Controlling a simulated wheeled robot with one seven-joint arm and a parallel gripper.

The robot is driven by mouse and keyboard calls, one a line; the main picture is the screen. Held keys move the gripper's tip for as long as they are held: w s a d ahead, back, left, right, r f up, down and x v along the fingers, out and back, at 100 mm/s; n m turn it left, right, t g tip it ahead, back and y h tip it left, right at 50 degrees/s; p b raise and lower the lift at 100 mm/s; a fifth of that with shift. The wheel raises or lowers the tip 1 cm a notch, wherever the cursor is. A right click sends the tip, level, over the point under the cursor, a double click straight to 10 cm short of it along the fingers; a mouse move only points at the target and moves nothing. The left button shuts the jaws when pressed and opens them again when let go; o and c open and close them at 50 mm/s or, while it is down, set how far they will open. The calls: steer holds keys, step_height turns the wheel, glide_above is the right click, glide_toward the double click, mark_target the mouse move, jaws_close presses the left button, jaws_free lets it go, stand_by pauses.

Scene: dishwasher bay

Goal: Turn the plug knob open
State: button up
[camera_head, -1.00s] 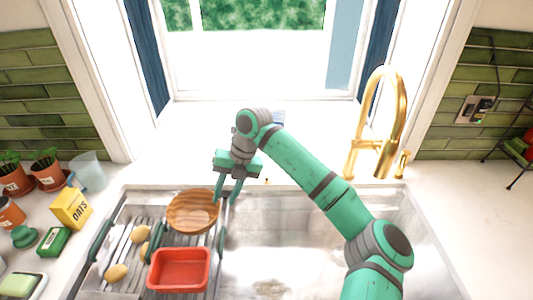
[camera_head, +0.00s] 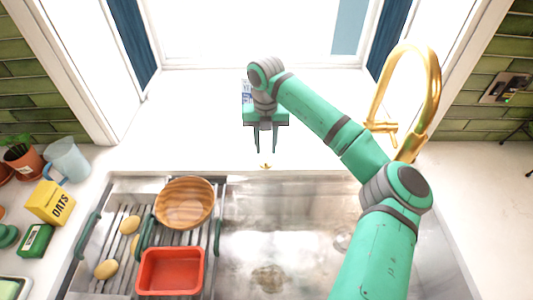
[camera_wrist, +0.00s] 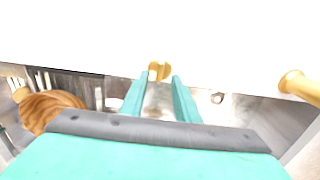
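The plug knob (camera_head: 265,166) is a small gold piece at the back rim of the sink. In the wrist view the knob (camera_wrist: 159,71) shows as a gold piece just beyond the fingertips, roughly between them. My gripper (camera_head: 266,151) points down at the back of the sink, just above and behind the knob in the head view. Its two green fingers are apart with nothing between them, as the wrist view (camera_wrist: 160,80) also shows. I cannot tell whether a finger touches the knob.
The metal sink (camera_head: 300,215) lies below, with a gold faucet (camera_head: 428,85) to the right. A drying rack on the left holds a wooden bowl (camera_head: 184,203) and a red tub (camera_head: 170,272). A yellow oats box (camera_head: 50,203) stands on the left counter.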

mark_target(266, 158)
steer(key=shift+f, duration=2.2)
jaws_close()
